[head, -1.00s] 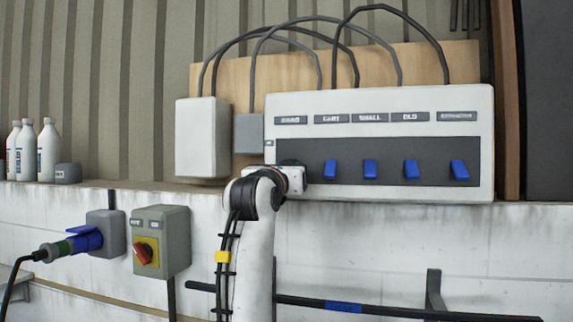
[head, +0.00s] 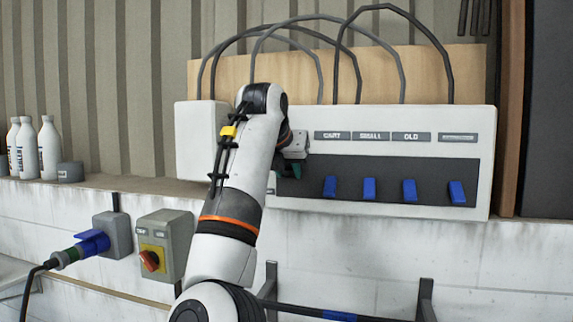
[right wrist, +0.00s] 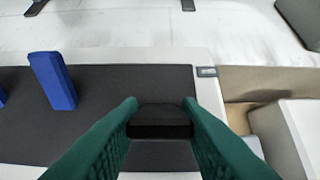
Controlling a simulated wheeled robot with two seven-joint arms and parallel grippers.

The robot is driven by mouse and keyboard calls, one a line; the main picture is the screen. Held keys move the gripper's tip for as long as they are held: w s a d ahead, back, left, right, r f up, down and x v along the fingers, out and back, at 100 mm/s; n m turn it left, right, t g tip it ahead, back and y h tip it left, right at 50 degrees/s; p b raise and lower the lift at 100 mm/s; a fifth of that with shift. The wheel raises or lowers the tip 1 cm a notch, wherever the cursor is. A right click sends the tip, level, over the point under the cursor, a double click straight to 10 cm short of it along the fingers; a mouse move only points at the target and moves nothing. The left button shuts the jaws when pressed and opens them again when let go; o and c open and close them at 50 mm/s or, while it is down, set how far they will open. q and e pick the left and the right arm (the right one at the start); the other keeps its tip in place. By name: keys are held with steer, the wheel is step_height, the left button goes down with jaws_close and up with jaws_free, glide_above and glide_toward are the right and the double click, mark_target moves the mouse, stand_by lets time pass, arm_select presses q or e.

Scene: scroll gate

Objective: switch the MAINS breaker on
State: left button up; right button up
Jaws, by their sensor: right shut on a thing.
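The breaker panel (head: 400,200) is a white box with a dark strip. A row of blue levers (head: 369,189) shows on the strip, under label plates. My right gripper (head: 288,172) is at the strip's left end, left of the blue levers, and covers the leftmost label and switch place. In the right wrist view its green fingers (right wrist: 160,108) are shut on a black lever (right wrist: 160,122), which I take to be the MAINS breaker. Its on or off position cannot be told. My left gripper is not in view.
A grey isolator with a red knob (head: 149,261) and a blue plug (head: 92,242) are on the wall at lower left. White bottles (head: 49,147) stand on the ledge. Cables (head: 350,60) arch above the panel. A blue lever (right wrist: 52,80) is close beside my fingers.

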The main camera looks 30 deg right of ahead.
steer(key=shift+w+d+r+g+y, duration=0.15)
steer(key=shift+r+g+y, duration=0.3)
steer(key=shift+y, duration=0.25)
steer(key=o, duration=0.9)
steer(key=shift+o, duration=0.4)
steer(key=shift+f, duration=0.1)
steer(key=shift+r, duration=0.25)
steer(key=b+v, duration=0.1)
steer(key=v, duration=1)
steer(key=shift+a+r+b, duration=0.2)
steer(key=shift+b, duration=0.2)
